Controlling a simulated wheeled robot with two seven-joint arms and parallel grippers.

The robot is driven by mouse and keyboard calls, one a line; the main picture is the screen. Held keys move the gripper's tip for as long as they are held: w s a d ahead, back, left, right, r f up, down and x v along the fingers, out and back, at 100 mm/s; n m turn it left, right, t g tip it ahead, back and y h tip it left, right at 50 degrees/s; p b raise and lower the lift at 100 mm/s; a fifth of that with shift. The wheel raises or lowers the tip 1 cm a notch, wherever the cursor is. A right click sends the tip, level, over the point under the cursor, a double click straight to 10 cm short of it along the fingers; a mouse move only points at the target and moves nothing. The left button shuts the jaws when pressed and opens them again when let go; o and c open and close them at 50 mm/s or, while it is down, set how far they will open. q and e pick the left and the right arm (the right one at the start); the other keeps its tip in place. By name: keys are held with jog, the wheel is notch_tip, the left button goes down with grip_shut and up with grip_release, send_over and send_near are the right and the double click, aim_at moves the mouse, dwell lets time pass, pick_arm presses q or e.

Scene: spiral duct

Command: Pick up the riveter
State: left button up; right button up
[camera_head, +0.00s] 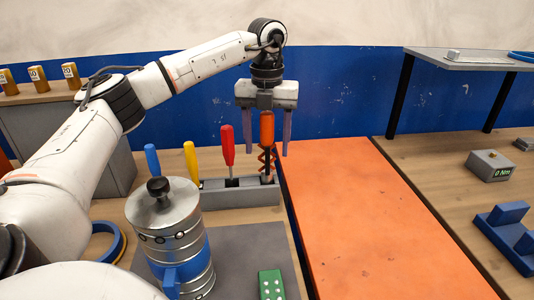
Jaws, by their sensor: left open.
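An orange-handled tool with a black shaft and a red coiled part, which looks like the riveter (267,130), stands upright in the right end of a grey rack (232,198). My left gripper (266,150) points down over it, open, with one finger on each side of the orange handle. I cannot tell whether the fingers touch it or whether they line up with it in depth. The lower end of the tool is hidden in the rack. My right gripper is out of view.
Red (227,145), yellow (191,158) and blue (152,160) handled tools stand left of the riveter. A metal duct cylinder (172,228) stands in front, near a green block (271,285). The orange surface (370,220) to the right is clear.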

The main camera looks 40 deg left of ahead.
pick_arm(q)
jog(key=shift+c, duration=0.5)
jog(key=c, duration=1.1)
jog(key=shift+r, duration=0.1)
